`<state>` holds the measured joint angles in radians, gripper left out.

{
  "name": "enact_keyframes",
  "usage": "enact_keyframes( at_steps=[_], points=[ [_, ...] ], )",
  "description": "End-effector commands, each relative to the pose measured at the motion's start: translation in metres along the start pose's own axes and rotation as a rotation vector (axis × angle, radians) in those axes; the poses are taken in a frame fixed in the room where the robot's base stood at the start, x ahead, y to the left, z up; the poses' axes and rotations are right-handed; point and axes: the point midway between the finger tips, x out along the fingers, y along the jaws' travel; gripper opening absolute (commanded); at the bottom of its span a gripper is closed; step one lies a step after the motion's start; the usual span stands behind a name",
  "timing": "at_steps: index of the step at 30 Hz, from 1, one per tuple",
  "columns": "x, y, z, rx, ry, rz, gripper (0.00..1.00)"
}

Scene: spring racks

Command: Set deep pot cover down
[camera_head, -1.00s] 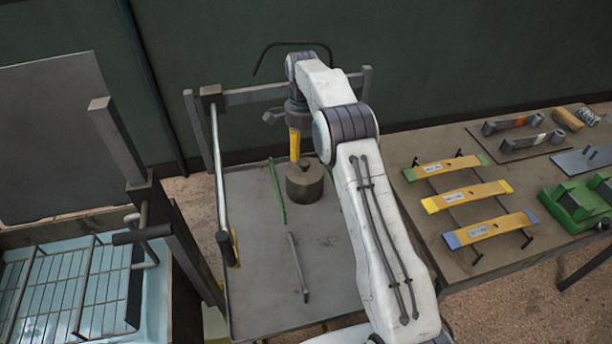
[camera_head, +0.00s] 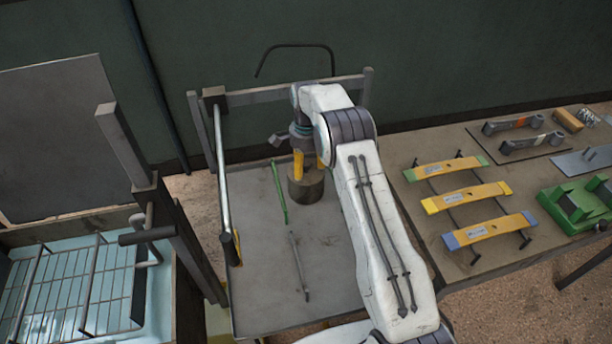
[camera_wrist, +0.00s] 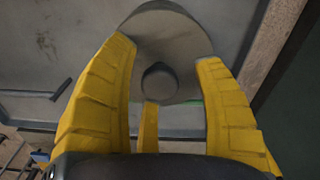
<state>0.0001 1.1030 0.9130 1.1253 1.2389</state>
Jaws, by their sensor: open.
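The deep pot cover (camera_head: 306,190) is a grey-brown, short round piece on the grey cart top (camera_head: 265,285), toward its back. The fingers hide part of the cover's rim.
A green rod (camera_head: 279,192) and a thin grey rod (camera_head: 299,266) lie left of the cover. A metal rail (camera_head: 223,180) edges the cart's left side. A blue basin with a wire rack (camera_head: 75,290) stands left; a table with coloured bars (camera_head: 465,195) stands right.

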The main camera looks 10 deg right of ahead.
Motion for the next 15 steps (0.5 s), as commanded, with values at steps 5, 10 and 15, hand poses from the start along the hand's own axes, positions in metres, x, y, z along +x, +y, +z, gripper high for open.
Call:
enact_keyframes(
  at_steps=[5, 10, 15],
  points=[
    [-0.0003, 0.0, 0.0, 0.0, 0.0, 0.0, 0.48],
    [-0.0004, 0.0, 0.0, 0.0, 0.0, 0.0, 0.33],
    [-0.0005, 0.0, 0.0, 0.0, 0.0, 0.0, 0.18]
  ],
)
